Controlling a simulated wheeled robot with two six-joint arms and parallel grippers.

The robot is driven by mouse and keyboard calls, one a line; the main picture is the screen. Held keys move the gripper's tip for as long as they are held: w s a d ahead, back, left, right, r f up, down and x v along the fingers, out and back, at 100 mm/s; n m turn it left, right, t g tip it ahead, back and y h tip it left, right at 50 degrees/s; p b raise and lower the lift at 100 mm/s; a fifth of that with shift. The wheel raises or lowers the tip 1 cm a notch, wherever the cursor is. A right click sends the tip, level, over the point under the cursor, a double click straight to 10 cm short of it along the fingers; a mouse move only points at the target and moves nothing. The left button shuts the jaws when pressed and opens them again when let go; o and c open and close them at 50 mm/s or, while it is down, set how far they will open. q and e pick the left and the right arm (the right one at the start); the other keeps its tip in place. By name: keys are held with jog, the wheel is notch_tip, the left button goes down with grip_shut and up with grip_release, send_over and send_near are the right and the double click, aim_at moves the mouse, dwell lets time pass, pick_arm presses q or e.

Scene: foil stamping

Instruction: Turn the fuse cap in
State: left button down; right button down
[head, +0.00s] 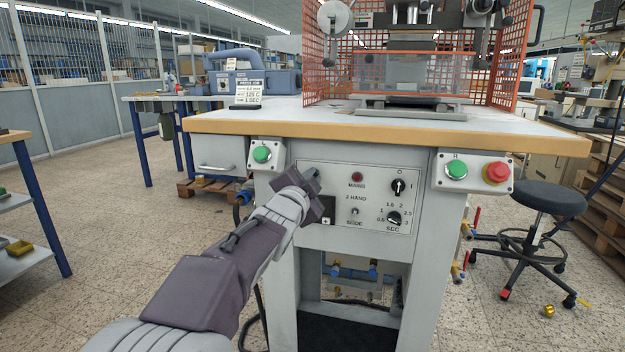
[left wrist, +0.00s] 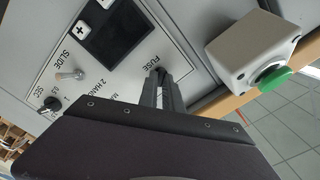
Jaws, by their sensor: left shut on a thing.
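The grey control panel (head: 350,200) is on the front of the press bench. My left gripper (head: 314,180) reaches its upper left part. In the left wrist view the fingers (left wrist: 161,82) are closed together at the panel, just by the printed word FUSE (left wrist: 150,62). They are shut on the fuse cap, which is mostly hidden between and behind the fingertips. How deep the cap sits cannot be seen. My right gripper is not in view.
A green button box (head: 264,154) is left of the gripper and shows close by in the left wrist view (left wrist: 258,50). Right are a mains lamp (head: 357,177), knobs (head: 398,187) and another box with green and red buttons (head: 473,172). The bench top's edge (head: 380,129) overhangs above.

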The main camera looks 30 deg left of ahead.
pick_arm(q)
jog(key=shift+f, duration=0.1)
jog(key=m+b, duration=0.2)
jog(key=m, duration=0.1)
jog(key=shift+m, duration=0.3)
jog(key=m+b, duration=0.1)
jog(key=m, duration=0.1)
jog(key=shift+f+m, duration=0.15)
jog(key=shift+m, duration=0.15)
jog(key=c, duration=1.4)
grip_release()
jog(key=shift+r, duration=0.2)
